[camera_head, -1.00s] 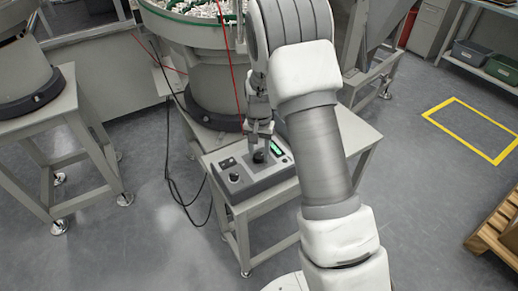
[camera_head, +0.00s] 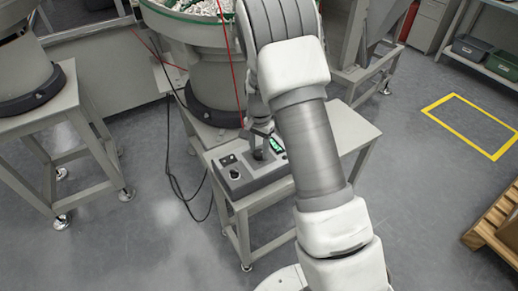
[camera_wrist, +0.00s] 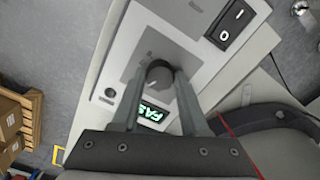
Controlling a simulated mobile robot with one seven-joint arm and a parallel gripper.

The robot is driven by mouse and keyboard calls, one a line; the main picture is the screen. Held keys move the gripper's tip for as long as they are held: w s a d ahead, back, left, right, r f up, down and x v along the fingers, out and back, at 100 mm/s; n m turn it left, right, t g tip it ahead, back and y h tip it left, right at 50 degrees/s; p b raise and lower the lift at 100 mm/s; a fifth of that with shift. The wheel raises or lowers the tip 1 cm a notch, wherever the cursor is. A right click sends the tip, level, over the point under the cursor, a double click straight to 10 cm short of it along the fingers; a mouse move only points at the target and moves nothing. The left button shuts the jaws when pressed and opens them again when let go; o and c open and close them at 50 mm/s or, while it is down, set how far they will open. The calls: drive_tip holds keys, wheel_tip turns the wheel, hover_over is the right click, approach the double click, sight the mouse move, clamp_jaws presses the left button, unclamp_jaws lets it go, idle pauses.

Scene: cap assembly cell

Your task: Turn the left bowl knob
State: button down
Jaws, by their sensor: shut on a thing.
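The control box (camera_head: 238,184) sits on a grey stand below the bowl feeder. Its dark round knob (camera_wrist: 158,72) shows between my two fingers in the wrist view, and its base (camera_head: 259,155) shows in the head view. My gripper (camera_wrist: 159,82), also in the head view (camera_head: 259,138), is shut on the knob, one finger on each side. A green display (camera_wrist: 152,113) on the box shows letters like "FAS", partly hidden by a finger. The display also shows in the head view (camera_head: 276,145). The knob's pointer is not clear.
A black I/O rocker switch (camera_wrist: 231,25) and a smaller black knob (camera_head: 234,173) are on the same box. The bowl feeder (camera_head: 190,28) with white parts stands behind it. A dark cable (camera_head: 171,165) hangs left. Another feeder (camera_head: 28,75) stands far left.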

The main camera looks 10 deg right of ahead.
sight(259, 152)
drive_tip(key=shift+c, duration=2.1)
unclamp_jaws()
drive_tip(key=shift+r, duration=0.15)
wheel_tip(259, 152, up, 17)
drive_tip(key=p, duration=0.3)
drive_tip(key=shift+p, duration=0.4)
drive_tip(key=shift+r, duration=0.1)
